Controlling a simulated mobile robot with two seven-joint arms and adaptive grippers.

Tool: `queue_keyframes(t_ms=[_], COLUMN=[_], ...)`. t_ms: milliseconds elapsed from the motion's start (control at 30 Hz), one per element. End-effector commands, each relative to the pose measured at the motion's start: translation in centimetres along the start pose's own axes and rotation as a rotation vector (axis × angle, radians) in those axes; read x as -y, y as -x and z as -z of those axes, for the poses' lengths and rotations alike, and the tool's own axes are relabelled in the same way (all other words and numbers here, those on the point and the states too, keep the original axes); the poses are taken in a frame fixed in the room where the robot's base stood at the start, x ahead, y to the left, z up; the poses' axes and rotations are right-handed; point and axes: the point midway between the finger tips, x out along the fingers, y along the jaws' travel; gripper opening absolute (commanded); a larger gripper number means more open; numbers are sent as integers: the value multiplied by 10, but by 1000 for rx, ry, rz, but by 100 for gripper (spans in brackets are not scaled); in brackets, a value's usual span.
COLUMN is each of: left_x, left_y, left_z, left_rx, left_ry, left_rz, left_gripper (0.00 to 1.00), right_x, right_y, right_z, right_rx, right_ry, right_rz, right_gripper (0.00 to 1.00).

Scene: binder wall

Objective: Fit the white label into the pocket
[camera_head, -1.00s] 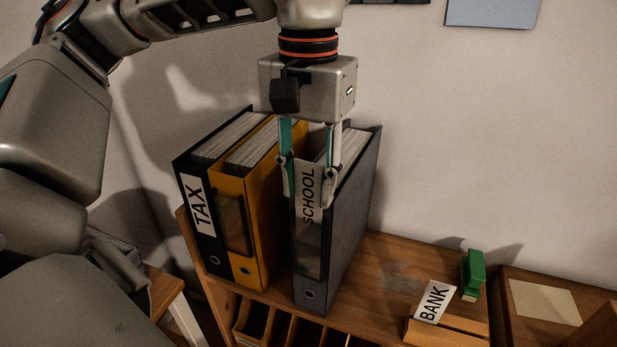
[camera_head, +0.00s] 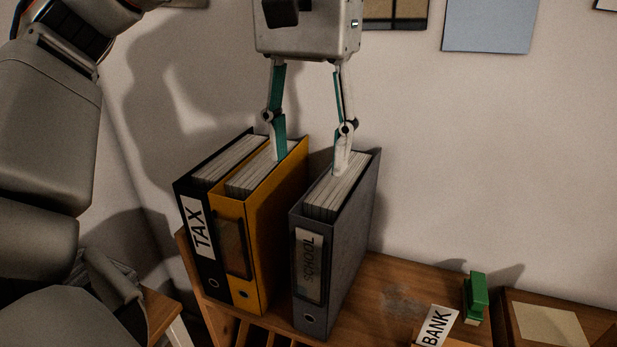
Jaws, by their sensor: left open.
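The grey binder (camera_head: 345,245) stands upright, with a dark-framed pocket on its spine. The white SCHOOL label (camera_head: 310,258) sits in that pocket, looking dimmed as if behind a clear cover; its lower edge is hard to make out. My left gripper (camera_head: 311,160) is open and empty above the binders, its fingers apart, one over the yellow binder's top and one over the grey binder's. Another white label, reading BANK (camera_head: 436,325), leans upright at the lower right. The yellow binder (camera_head: 272,215) has a spine pocket (camera_head: 233,246) with no label showing. My right gripper is out of view.
The black binder (camera_head: 190,230) with a TAX label stands left of the yellow one. A green stapler-like object (camera_head: 475,298) stands beyond BANK. Pictures hang on the wall behind.

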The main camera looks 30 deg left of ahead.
Motion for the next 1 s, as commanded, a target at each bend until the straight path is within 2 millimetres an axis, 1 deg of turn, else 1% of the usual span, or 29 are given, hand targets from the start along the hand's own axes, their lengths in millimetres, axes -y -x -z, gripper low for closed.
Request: queue_keyframes(t_ms=[33, 100, 267, 867, 1000], left_x=[0, 0, 0, 0, 0], left_y=[8, 16, 25, 26, 26], left_z=[1, 1, 0, 0, 0], left_rx=[-3, -2, -1, 0, 0], left_ry=[1, 1, 0, 0, 0], left_rz=[0, 0, 0, 0, 0], left_gripper=[50, 50, 50, 50, 50], right_x=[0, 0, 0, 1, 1], right_y=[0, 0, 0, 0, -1], right_z=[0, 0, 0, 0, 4], right_rx=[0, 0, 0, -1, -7], right_ry=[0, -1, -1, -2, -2], right_rz=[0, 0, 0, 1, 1], right_gripper=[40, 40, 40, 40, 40])
